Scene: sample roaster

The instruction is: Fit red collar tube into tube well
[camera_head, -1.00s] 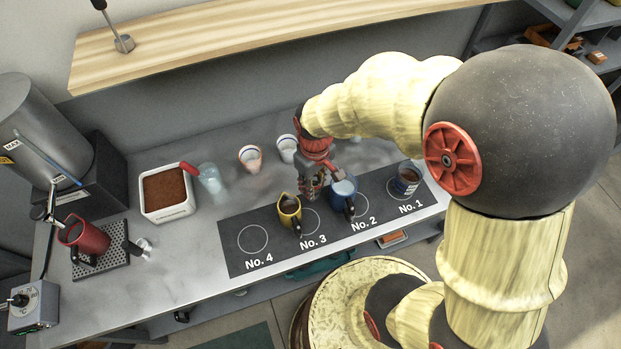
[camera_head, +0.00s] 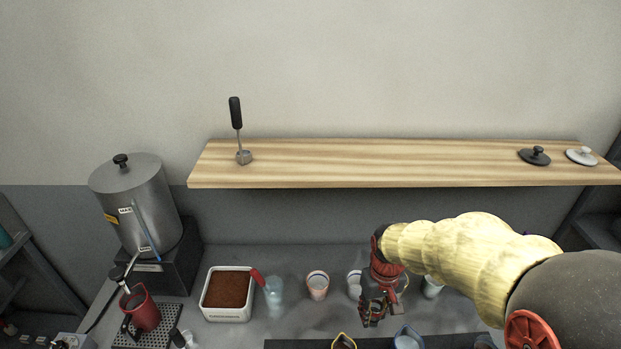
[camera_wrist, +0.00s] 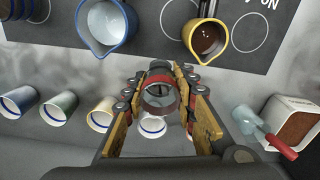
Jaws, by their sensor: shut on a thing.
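My gripper (camera_head: 374,312) is above the counter, just behind the mat, between the yellow and blue jugs. In the wrist view my gripper (camera_wrist: 160,92) is shut on a short tube (camera_wrist: 159,99) with a dark ring at its near end. A red collar (camera_wrist: 158,78) shows on it between the fingers. The tube is held clear of the counter, and its far end is hidden. In the head view the tube cannot be told apart from the fingers. I cannot identify a tube well in either view.
Several cups (camera_head: 317,286) stand behind the gripper. A blue jug (camera_wrist: 105,24) and a yellow jug (camera_wrist: 205,37) stand on the mat. A white bin of brown grounds (camera_head: 228,268), a red mug (camera_head: 141,311) and a steel urn (camera_head: 141,205) are at left. A wooden shelf (camera_head: 400,165) runs above.

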